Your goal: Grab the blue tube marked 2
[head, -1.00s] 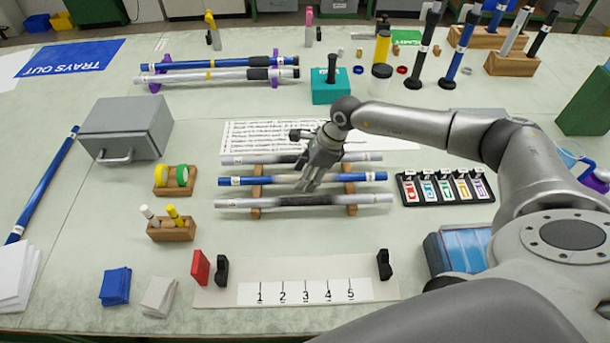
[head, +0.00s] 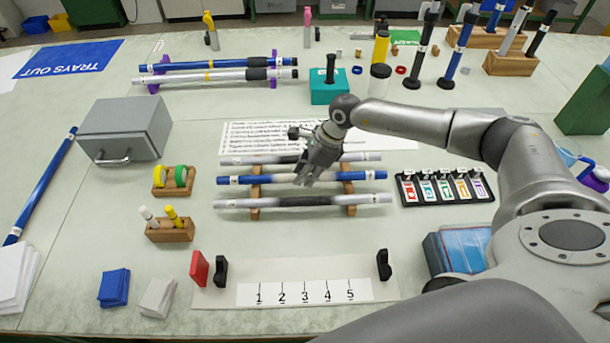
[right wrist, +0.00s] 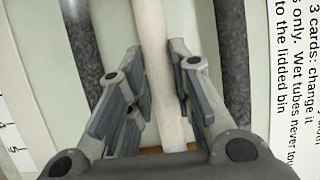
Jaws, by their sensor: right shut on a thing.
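Three tubes lie side by side across a wooden rack (head: 257,190). The middle one is the blue tube (head: 276,179), blue at both ends and pale along its middle. It has a small label near each end, too small to read surely. My right gripper (head: 304,180) is over it from above, shut on its pale middle. In the right wrist view the pale part (right wrist: 156,60) runs between the two fingers (right wrist: 158,85). The tube still lies level along the rack. My left gripper is not in view.
A grey-white tube (head: 240,160) lies behind and another (head: 235,204) in front, both close to the fingers. A card rack (head: 410,200) stands to the right. A numbered strip (head: 304,292) lies in front. The tabletop (head: 215,240) between has free room.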

